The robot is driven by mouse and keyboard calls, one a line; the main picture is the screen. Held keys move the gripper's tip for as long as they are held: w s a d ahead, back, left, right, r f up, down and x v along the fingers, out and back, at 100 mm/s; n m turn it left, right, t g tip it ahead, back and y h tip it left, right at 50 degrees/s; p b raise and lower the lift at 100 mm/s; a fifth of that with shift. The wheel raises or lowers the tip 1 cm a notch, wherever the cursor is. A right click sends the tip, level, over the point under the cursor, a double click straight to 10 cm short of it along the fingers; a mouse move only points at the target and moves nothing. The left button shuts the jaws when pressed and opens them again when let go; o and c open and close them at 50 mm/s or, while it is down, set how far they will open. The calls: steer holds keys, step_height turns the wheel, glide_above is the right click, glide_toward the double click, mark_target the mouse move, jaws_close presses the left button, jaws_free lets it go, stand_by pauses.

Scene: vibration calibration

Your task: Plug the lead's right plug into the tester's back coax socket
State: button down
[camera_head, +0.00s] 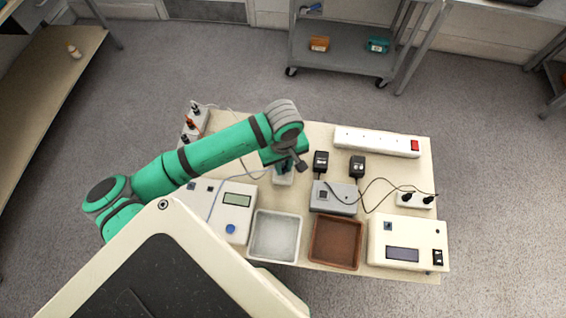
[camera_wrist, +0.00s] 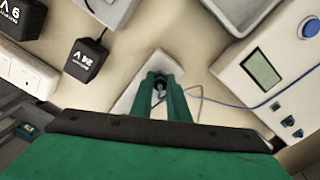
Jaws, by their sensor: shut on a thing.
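My gripper (camera_head: 284,169) is over the back middle of the table. In the wrist view its fingers (camera_wrist: 161,92) are shut on a small dark blue plug (camera_wrist: 159,84) of the lead, largely hidden between the fingers. The plug is over a pale block (camera_wrist: 134,93); contact between them is unclear. The lead's thin blue cable (camera_wrist: 222,103) runs from there to the white tester (camera_wrist: 258,88), and also shows in the head view (camera_head: 214,201). The tester (camera_head: 228,223) has a screen, a blue knob and small dark sockets (camera_wrist: 288,121) near its back. Which is the coax socket is unclear.
A white tray (camera_head: 275,258) and a brown tray (camera_head: 335,266) stand at the front. A grey box (camera_head: 320,205), two black adapters (camera_head: 321,157), a power strip (camera_head: 376,141) and another white device (camera_head: 380,231) are to the right. A strip with small bottles (camera_head: 202,122) is at back left.

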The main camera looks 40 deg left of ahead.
mark_target(283, 168)
stand_by(0.4)
steer(key=shift+r, duration=1.8)
steer(key=s+a+r, duration=0.1)
steer(key=s+a, duration=0.6)
steer(key=s, duration=0.1)
steer(key=s+a+r, duration=0.1)
steer(key=s+a, duration=0.7)
steer(key=s, duration=0.1)
steer(key=s+a+r, duration=0.1)
steer(key=s+a, duration=0.7)
steer(key=shift+s+a+r, duration=0.1)
steer(key=shift+s+a, duration=0.15)
steer(key=shift+s, duration=0.05)
steer(key=shift+f, duration=1.65)
steer(key=shift+f, duration=0.7)
stand_by(0.6)
